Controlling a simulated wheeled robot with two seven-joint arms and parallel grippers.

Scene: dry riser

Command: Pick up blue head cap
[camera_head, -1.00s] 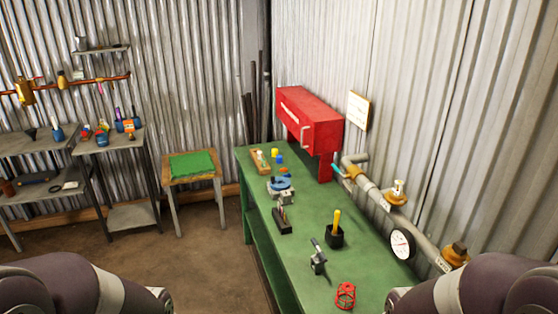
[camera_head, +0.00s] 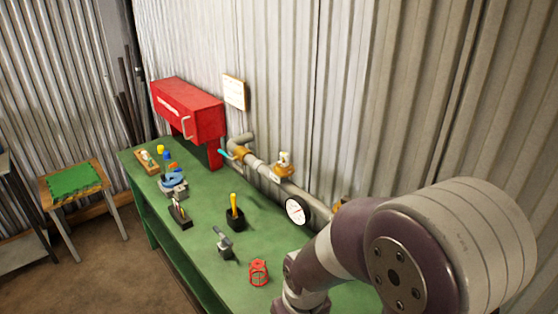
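A small blue piece (camera_head: 167,156) stands near the far end of the green bench (camera_head: 205,205), close to a small yellow piece (camera_head: 160,149). It looks like a cap, but it is too small to be sure. A larger blue piece (camera_head: 174,179) on a grey base lies nearer on the bench. My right arm comes in at the right and reaches over the near part of the bench, well short of the small blue piece. Neither gripper shows in the picture.
A red box (camera_head: 200,115) stands at the bench's back edge. Pipes with a gauge (camera_head: 297,210) run along the wall side. A black holder (camera_head: 235,219), a grey tool (camera_head: 224,244) and a red cage (camera_head: 258,272) stand on the bench. A stool (camera_head: 75,182) is left.

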